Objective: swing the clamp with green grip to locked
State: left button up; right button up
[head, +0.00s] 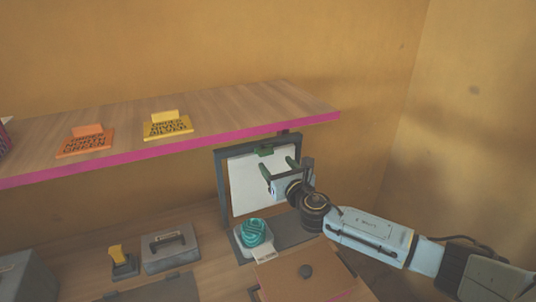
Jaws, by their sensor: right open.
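A dark upright frame (221,170) with a white panel (247,190) stands under the right end of the shelf. A small dark green piece (265,151), which looks like the green grip of the clamp, sits at the panel's top edge. I cannot tell the clamp's angle or whether it is locked. My right gripper (279,166) is open, in front of the panel and just below the green piece in the picture. Its two fingers point up and toward the panel, apart, with nothing seen between them. My left gripper is not in view.
The wooden shelf (225,112) with a pink edge overhangs the bench. It bears an orange sign (85,141) and a yellow sign (167,125). Below are a teal coiled object (255,233), a grey case (170,250), a yellow-handled block (122,263) and a brown lidded box (300,272).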

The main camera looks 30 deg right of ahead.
aim_at(267, 153)
jog(key=shift+w+d+b, duration=0.2)
jog(key=shift+w+b, duration=0.1)
jog(key=shift+w, duration=3.15)
jog(key=shift+c, duration=0.3)
jog(key=c, duration=0.9)
